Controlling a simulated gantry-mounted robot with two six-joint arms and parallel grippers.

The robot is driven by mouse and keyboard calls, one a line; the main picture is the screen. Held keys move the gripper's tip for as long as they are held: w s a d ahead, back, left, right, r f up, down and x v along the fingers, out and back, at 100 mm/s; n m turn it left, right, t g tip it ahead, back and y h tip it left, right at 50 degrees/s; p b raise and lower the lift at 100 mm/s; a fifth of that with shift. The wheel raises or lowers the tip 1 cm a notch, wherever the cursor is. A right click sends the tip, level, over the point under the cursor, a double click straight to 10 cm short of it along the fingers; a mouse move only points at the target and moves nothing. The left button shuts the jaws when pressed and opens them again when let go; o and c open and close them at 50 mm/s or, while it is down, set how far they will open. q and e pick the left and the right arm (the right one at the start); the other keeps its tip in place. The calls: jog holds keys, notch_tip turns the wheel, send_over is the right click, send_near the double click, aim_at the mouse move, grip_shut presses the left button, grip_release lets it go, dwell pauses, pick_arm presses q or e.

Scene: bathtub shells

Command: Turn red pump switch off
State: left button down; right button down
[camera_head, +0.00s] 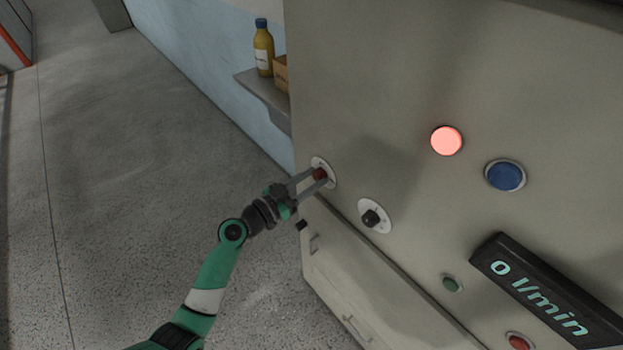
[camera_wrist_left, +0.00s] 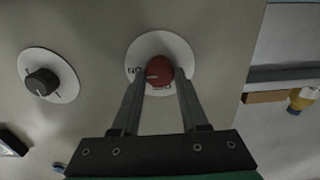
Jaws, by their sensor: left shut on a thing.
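The red pump switch (camera_head: 320,174) is a round red knob on a white disc at the left edge of the grey panel. It also shows in the left wrist view (camera_wrist_left: 160,72), with a light pointer line and partly hidden lettering on the disc. My left gripper (camera_head: 318,178) reaches the panel, with its two fingers on either side of the red knob. In the left wrist view the fingers (camera_wrist_left: 160,82) are shut on the knob. My right gripper is in neither view.
A black knob (camera_head: 371,217) on a white disc sits to the right. A shelf (camera_head: 262,97) holds a yellow bottle (camera_head: 263,48).

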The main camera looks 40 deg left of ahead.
pick_arm(q)
jog(key=shift+n, duration=0.4)
jog(key=n, duration=0.2)
jog(key=shift+n, duration=0.4)
jog(key=n, duration=0.4)
jog(key=shift+a+n, duration=0.1)
jog(key=shift+n, duration=0.2)
jog(key=n, duration=0.4)
jog(key=shift+n+p, duration=0.3)
jog(key=n+p, duration=0.1)
jog(key=n, duration=0.4)
jog(key=shift+f, duration=0.15)
jog(key=shift+c, duration=2.1)
grip_release()
